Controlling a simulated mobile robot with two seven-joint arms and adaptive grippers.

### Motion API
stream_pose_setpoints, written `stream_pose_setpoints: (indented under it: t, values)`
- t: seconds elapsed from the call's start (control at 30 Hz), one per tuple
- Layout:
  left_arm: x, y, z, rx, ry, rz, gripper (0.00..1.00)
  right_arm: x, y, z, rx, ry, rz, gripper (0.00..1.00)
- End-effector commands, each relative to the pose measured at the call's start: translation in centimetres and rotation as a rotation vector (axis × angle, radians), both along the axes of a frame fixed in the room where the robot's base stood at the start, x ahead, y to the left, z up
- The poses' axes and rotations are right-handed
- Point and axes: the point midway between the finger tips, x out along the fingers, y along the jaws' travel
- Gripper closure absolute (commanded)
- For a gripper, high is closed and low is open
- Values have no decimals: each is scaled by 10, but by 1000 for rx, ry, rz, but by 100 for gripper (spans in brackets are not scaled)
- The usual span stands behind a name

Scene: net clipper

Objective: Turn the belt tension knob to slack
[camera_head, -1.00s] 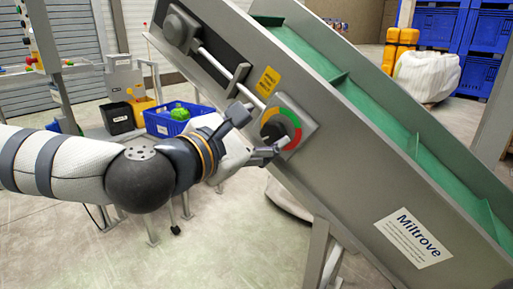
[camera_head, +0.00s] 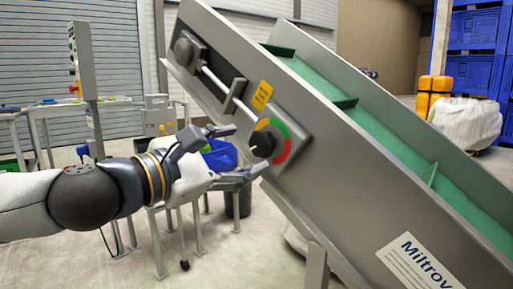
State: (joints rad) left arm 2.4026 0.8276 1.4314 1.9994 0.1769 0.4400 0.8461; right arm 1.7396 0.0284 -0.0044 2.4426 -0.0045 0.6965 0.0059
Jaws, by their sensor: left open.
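The belt tension knob (camera_head: 263,144) is black and round, at the left of a dial plate on the conveyor's side panel. A coloured arc (camera_head: 282,137) of yellow, green and red curves around its upper and right sides. Which colour the knob points to is too small to tell. My left gripper (camera_head: 243,150) is open, just left of the knob. Its upper fingertip is up and left of the knob, its lower fingertip just below it. I see no clear contact. My right gripper is out of view.
The sloping conveyor (camera_head: 335,165) with a green belt fills the right side. A metal rod (camera_head: 215,80) runs along its panel above the dial, near a yellow label (camera_head: 262,96). A blue bin (camera_head: 221,155) stands behind my gripper. Open floor shows lower left.

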Motion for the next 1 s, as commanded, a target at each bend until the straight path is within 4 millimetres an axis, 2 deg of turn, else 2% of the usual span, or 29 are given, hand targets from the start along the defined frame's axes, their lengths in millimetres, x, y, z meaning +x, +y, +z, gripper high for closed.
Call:
stream_pose_setpoints:
  t: [0.03, 0.2, 0.33, 0.57, 0.6, 0.8, 1.0]
  values:
    - [9, -10, 0, -1, -1, -2, 38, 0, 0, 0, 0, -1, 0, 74]
    - [34, -30, 1, -1, -1, 1, 38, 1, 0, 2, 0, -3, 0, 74]
    - [42, -37, 1, -1, -1, 0, 38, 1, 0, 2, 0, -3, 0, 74]
    - [44, -38, 0, -2, 0, 1, 38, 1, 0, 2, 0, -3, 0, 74]
    - [44, -38, 0, -2, 0, 1, 40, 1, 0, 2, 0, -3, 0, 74]
    - [43, -38, 0, -1, 0, 2, 86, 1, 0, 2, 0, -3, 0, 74]
    - [43, -37, 1, 3, -3, 2, 87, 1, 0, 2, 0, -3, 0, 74]
